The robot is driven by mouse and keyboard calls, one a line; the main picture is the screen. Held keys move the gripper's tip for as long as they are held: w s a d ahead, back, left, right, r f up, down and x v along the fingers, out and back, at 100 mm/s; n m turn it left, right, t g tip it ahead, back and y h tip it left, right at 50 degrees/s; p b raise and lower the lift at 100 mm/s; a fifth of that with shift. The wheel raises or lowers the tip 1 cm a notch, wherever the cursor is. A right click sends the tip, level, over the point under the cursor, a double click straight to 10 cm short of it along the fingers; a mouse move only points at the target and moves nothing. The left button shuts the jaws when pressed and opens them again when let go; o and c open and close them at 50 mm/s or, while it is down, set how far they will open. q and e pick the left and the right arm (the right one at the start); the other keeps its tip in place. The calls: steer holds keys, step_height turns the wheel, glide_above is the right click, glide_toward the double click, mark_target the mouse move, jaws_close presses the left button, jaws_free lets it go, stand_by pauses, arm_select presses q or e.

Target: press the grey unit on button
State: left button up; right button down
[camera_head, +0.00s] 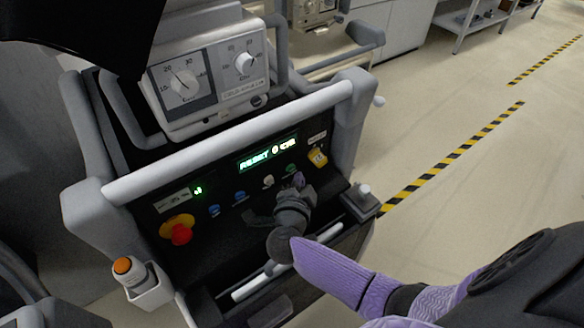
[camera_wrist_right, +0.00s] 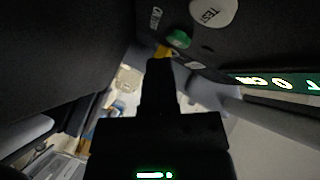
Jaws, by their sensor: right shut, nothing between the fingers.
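The grey unit (camera_head: 345,95) is a cart with a light handlebar and a dark sloping control panel. A green button (camera_head: 291,169) sits on the panel's right part, below the lit display. It also shows as a green cap in the right wrist view (camera_wrist_right: 178,39). My right gripper (camera_head: 298,181) is shut and empty, its tip just below the green button in the head view. In the right wrist view the dark fingers (camera_wrist_right: 160,64) end close to the green cap; I cannot tell whether they touch it. My left gripper is not in view.
A white button (camera_head: 268,181), labelled TEST in the wrist view (camera_wrist_right: 213,12), is beside the green one. Blue buttons (camera_head: 239,196), a red stop knob (camera_head: 180,234) and a yellow switch (camera_head: 317,157) share the panel. A dial box (camera_head: 208,77) stands behind the handlebar. Open floor lies right.

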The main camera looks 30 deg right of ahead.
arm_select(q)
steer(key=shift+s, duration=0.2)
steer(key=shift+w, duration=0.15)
arm_select(e)
steer(key=shift+w, duration=0.4)
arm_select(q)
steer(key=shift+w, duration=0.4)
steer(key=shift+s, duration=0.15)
